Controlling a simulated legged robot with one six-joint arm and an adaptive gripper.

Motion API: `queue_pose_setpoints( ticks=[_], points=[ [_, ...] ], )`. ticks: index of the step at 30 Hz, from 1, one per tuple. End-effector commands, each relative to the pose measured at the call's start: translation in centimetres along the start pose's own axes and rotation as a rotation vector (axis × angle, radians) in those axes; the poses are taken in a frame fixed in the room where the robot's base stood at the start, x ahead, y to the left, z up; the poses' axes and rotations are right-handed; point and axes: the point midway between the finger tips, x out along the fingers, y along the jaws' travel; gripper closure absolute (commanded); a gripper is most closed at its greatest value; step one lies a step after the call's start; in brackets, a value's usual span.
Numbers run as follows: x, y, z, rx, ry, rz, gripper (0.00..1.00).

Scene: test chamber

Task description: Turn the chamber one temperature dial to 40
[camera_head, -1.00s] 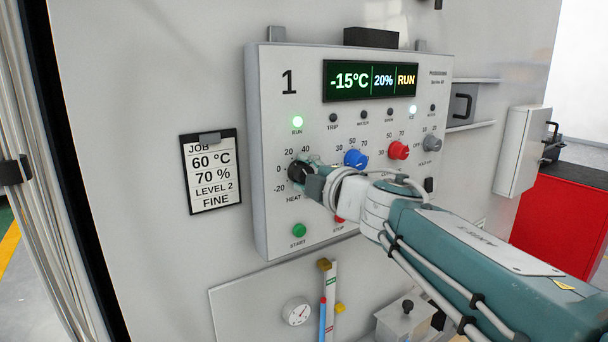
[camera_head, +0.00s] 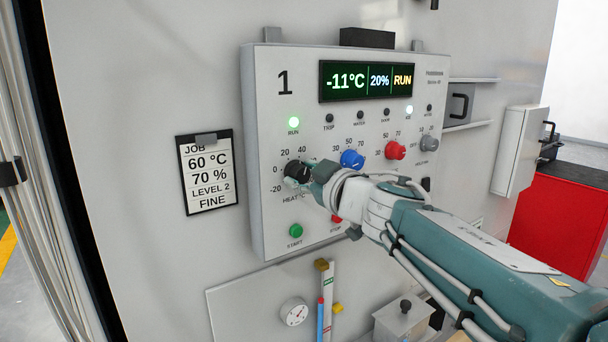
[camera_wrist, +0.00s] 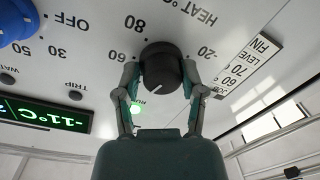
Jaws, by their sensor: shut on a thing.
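The black HEAT °C dial (camera_head: 296,171) is at the lower left of the chamber one panel (camera_head: 262,225). My gripper (camera_head: 303,173) is shut on this dial. In the wrist view, the two fingers of my gripper (camera_wrist: 160,82) lie on either side of the dial (camera_wrist: 162,66). A pale pointer line shows on the dial's face near its lower edge there. The exact scale value it points at cannot be told. The display (camera_head: 368,81) reads -11°C, 20% and RUN. It also shows upside down in the wrist view (camera_wrist: 42,112).
A blue knob (camera_head: 352,159), a red knob (camera_head: 396,150) and a grey knob (camera_head: 429,143) sit right of the dial. A green START button (camera_head: 295,230) and a red STOP button (camera_head: 336,218) are below. A job card (camera_head: 209,172) reading 60 °C hangs at the left.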

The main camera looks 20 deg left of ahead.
Motion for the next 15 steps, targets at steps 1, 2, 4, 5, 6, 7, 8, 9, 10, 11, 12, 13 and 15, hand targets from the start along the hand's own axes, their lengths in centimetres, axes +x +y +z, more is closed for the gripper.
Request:
queue_pose_setpoints(
  ticks=[1,2,4,5,6,7,8,9,10,11,12,13,15],
  points=[
    [0.19,-0.37,0.67,0.029,-0.01,-0.008,0.95],
    [0.19,-0.38,0.67,0.044,-0.009,-0.008,0.96],
    [0.19,-0.38,0.66,0.075,-0.008,-0.009,0.96],
    [0.19,-0.39,0.66,0.086,-0.007,-0.009,0.96],
    [0.19,-0.39,0.66,0.1,-0.007,-0.009,0.96],
    [0.19,-0.39,0.66,0.108,-0.006,-0.009,0.96],
    [0.19,-0.4,0.65,0.116,-0.006,-0.009,0.96],
    [0.19,-0.4,0.65,0.125,-0.005,-0.009,0.96],
    [0.19,-0.4,0.65,0.131,-0.005,-0.009,0.96],
    [0.19,-0.41,0.65,0.136,-0.005,-0.009,0.96],
    [0.19,-0.41,0.64,0.14,-0.004,-0.01,0.96],
    [0.19,-0.41,0.64,0.143,-0.004,-0.01,0.96],
    [0.19,-0.42,0.64,0.148,-0.004,-0.01,0.97]
  ],
)
